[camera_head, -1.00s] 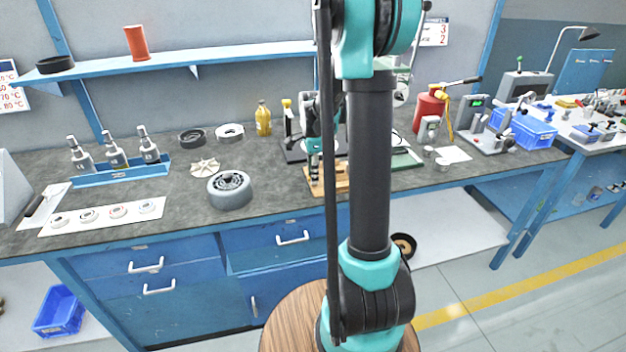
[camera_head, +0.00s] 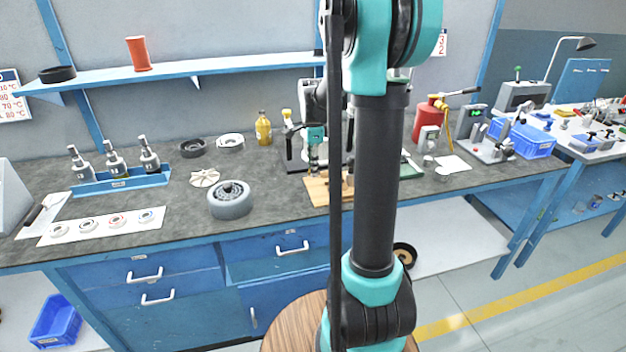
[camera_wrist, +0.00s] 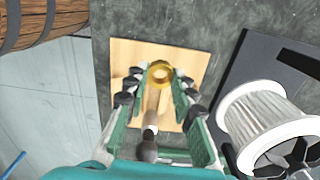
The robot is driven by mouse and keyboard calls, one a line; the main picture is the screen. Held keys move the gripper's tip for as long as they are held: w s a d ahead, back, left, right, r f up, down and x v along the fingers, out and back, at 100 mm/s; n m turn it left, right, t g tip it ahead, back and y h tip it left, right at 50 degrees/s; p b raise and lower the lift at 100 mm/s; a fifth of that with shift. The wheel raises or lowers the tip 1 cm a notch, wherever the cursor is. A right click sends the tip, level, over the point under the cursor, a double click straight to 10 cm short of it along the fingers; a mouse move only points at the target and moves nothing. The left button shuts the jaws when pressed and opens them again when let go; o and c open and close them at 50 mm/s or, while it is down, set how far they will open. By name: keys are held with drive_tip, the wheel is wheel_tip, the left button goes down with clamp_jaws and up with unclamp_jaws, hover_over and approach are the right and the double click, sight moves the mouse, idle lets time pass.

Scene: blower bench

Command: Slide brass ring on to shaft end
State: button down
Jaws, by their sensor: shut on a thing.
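The brass ring (camera_wrist: 160,73) is at the tips of my gripper (camera_wrist: 158,88), which is shut on it, over a light wooden board (camera_wrist: 190,62) in the wrist view. A grey rod-like part (camera_wrist: 150,128), perhaps the shaft, shows between the fingers below the ring in the picture. I cannot tell whether the ring touches or encircles it. In the head view my gripper (camera_head: 314,166) points down over the wooden board (camera_head: 318,196) on the bench. The ring is too small to make out there, and my arm hides part of the board's right side.
A grey round housing (camera_head: 230,203) and a pale impeller (camera_head: 205,178) lie left of the board. A white spool-like part (camera_wrist: 262,120) stands close right in the wrist view. A yellow bottle (camera_head: 263,128) stands behind. The bench front between housing and board is clear.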

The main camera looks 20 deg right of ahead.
wheel_tip(320, 180, up, 13)
drive_tip(key=shift+r, duration=0.2)
idle(0.5)
